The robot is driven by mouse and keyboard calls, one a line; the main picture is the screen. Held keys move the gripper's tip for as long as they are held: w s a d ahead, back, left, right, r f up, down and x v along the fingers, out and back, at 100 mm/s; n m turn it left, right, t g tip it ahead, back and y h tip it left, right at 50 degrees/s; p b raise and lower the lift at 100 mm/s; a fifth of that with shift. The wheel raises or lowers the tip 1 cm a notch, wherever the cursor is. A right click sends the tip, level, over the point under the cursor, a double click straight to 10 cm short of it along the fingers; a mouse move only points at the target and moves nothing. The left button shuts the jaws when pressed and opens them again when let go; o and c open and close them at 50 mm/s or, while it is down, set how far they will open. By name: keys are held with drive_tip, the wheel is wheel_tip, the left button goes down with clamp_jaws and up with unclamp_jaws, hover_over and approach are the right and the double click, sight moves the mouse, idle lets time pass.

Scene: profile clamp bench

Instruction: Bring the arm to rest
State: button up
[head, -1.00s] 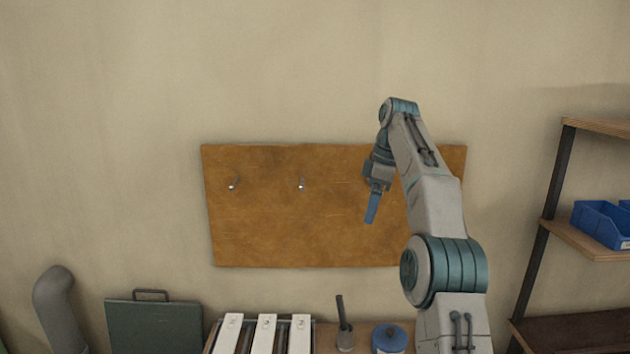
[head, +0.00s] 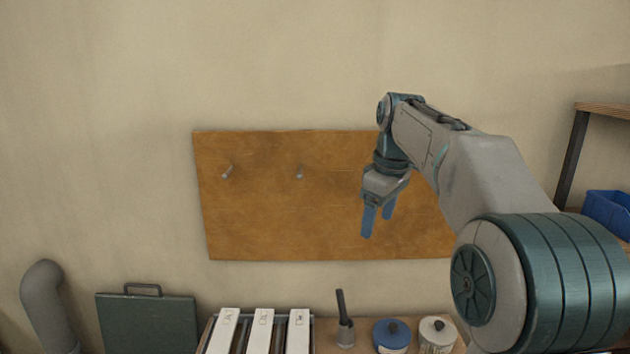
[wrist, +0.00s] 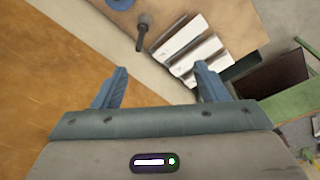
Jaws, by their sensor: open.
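My gripper (head: 378,220) hangs from my bent arm with its blue fingers pointing down, in front of the brown wall board (head: 270,220) in the head view. The fingers are apart with nothing between them. In the wrist view my gripper (wrist: 160,88) also shows its two blue fingers spread and empty, well above the bench (wrist: 205,12). It touches nothing that I can see.
A green case (head: 148,322) and grey pipe (head: 50,300) stand left. A shelf with a blue bin (head: 608,212) is right.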

drive_tip(key=s+d+f+m+t+b, duration=0.1)
drive_tip(key=s+f+m, duration=0.4)
drive_tip(key=s+f, duration=0.5)
drive_tip(key=s+d+f+m+t+h+b, duration=0.1)
drive_tip(key=s+f+m+b, duration=0.2)
drive_tip(key=s+f, duration=0.7)
drive_tip(key=s+m, duration=0.2)
drive_tip(key=s, duration=0.5)
drive_tip(key=shift+s+d+f, duration=0.2)
drive_tip(key=shift+f, duration=0.15)
drive_tip(key=shift+w, duration=0.1)
drive_tip(key=shift+c, duration=0.2)
